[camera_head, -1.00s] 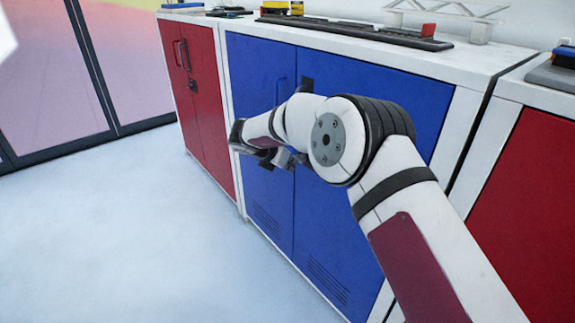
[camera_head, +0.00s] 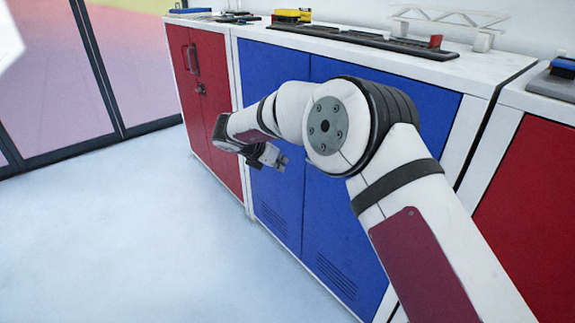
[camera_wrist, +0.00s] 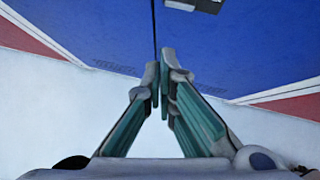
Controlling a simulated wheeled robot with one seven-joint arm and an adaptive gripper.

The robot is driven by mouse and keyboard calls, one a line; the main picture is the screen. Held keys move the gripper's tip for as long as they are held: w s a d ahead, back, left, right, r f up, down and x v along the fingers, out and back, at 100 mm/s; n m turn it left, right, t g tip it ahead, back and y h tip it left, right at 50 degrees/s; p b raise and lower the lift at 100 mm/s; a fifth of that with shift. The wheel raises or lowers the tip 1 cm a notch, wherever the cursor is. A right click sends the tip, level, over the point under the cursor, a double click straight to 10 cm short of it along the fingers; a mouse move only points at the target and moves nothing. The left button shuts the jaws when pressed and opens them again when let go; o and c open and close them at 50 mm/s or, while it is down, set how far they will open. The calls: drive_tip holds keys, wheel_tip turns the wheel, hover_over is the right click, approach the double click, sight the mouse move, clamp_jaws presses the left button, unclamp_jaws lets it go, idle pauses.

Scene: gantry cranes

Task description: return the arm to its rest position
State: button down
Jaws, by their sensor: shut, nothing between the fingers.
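My gripper (camera_head: 277,159) is in front of the blue cabinet (camera_head: 352,206), below the level of its top. In the wrist view my gripper (camera_wrist: 159,85) has its two fingertips together with nothing between them. The fingers point toward the blue doors (camera_wrist: 205,50), with the pale floor below. My arm is bent at the elbow and extends from the lower right of the head view.
A red cabinet (camera_head: 200,103) stands at left and another red cabinet (camera_head: 528,200) at right. The white top holds a black rail (camera_head: 345,37), a yellow block (camera_head: 291,15), a red block (camera_head: 436,41) and a white truss (camera_head: 452,18). The floor (camera_head: 110,230) at left is clear.

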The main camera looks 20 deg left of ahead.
drive_tip(key=d+r+n+t+y, duration=0.25)
drive_tip(key=r+n+y, duration=0.25)
drive_tip(key=r+n, duration=0.7)
drive_tip(key=d+r+n+t+y, duration=0.2)
drive_tip(key=d+r+n+y, duration=0.3)
drive_tip(key=r, duration=1.4)
drive_tip(key=s+d+n+g, duration=0.2)
drive_tip(key=s+d+n, duration=0.3)
drive_tip(key=s+n, duration=0.3)
drive_tip(key=s+d+n+g, duration=0.3)
drive_tip(key=s+d+n, duration=0.25)
drive_tip(key=s, duration=0.35)
drive_tip(key=s+d+f+n+g+h, duration=0.25)
drive_tip(key=s+d+f, duration=0.25)
drive_tip(key=s+d, duration=0.45)
drive_tip(key=s+d+f+n+g+h, duration=0.2)
drive_tip(key=s+d+f+n, duration=0.3)
drive_tip(key=s, duration=0.8)
drive_tip(key=s+d+f+n+g+h, duration=0.2)
drive_tip(key=s+d+f+g, duration=0.15)
drive_tip(key=s+d, duration=0.65)
wheel_tip(320, 180, up, 22)
drive_tip(key=s+t+p, duration=0.1)
drive_tip(key=t+p, duration=0.3)
drive_tip(key=p, duration=1.8)
drive_tip(key=shift+s+a+r, duration=0.25)
drive_tip(key=shift+a, duration=0.1)
